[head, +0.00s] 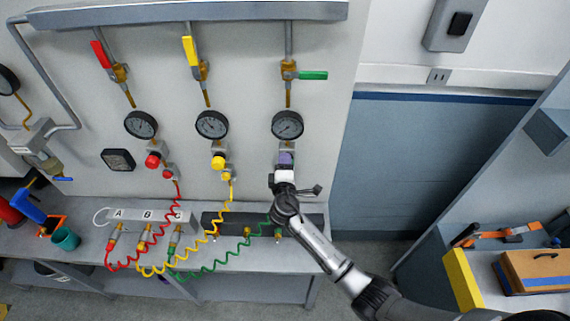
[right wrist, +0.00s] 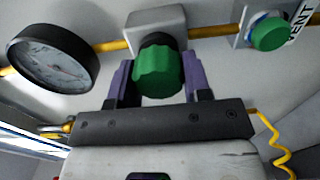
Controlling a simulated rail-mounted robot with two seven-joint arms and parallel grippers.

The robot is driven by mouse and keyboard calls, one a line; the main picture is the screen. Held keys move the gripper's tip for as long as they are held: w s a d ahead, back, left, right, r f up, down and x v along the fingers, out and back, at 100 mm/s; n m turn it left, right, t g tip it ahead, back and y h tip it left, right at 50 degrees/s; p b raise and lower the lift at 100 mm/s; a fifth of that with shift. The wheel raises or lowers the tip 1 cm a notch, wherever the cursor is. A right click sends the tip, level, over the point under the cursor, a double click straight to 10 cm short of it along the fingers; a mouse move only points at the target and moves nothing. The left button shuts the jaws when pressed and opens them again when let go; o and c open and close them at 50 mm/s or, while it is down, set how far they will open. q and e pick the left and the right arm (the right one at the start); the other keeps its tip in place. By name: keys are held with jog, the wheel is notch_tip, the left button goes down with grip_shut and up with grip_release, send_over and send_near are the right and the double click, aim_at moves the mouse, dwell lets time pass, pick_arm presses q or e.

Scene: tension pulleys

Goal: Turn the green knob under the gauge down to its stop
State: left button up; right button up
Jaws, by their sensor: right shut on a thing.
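The green knob (right wrist: 158,72) shows in the right wrist view, ribbed, on a grey block with a dark collar. It sits between the two purple fingers of my right gripper (right wrist: 158,80), which is shut on it. In the head view my right gripper (head: 286,158) is directly below the right-hand gauge (head: 287,124) and hides the knob there. The same gauge is at the left in the wrist view (right wrist: 52,62); its needle is too blurred to read. My left gripper is not in view.
A green vent button (right wrist: 270,32) is close beside the knob. A yellow knob (head: 218,161) and a red knob (head: 152,161) stand under the other gauges. Coiled hoses (head: 210,268) hang over the bench (head: 75,272). The blue wall panel (head: 415,165) at right is clear.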

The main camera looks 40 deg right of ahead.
dwell(0.3)
jog(key=o, duration=0.9)
jog(key=shift+s, duration=0.1)
jog(key=shift+b+v, duration=1.05)
jog(key=shift+v, duration=5.85)
